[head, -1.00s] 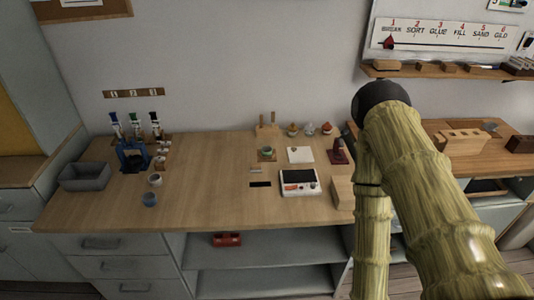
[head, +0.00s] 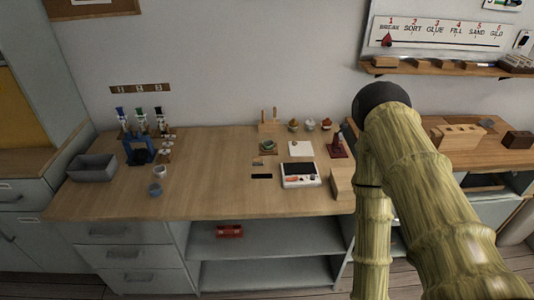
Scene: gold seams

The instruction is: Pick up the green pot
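A small round green thing (head: 268,145), which looks like the green pot, is on the wooden bench (head: 215,195) in the head view. It sits toward the back, in front of a wooden rack (head: 268,126) and left of a white square sheet. It is too small to see whether it has a lid or what it holds. My arm crosses the right side of the view, well right of the green thing. My gripper is not in view.
A white scale-like device (head: 300,175) and a dark red stand (head: 337,147) are right of it. Several small pots (head: 310,125) stand behind. A blue holder (head: 138,151), small cups and a grey bin (head: 92,167) are at left. The bench's front middle is clear.

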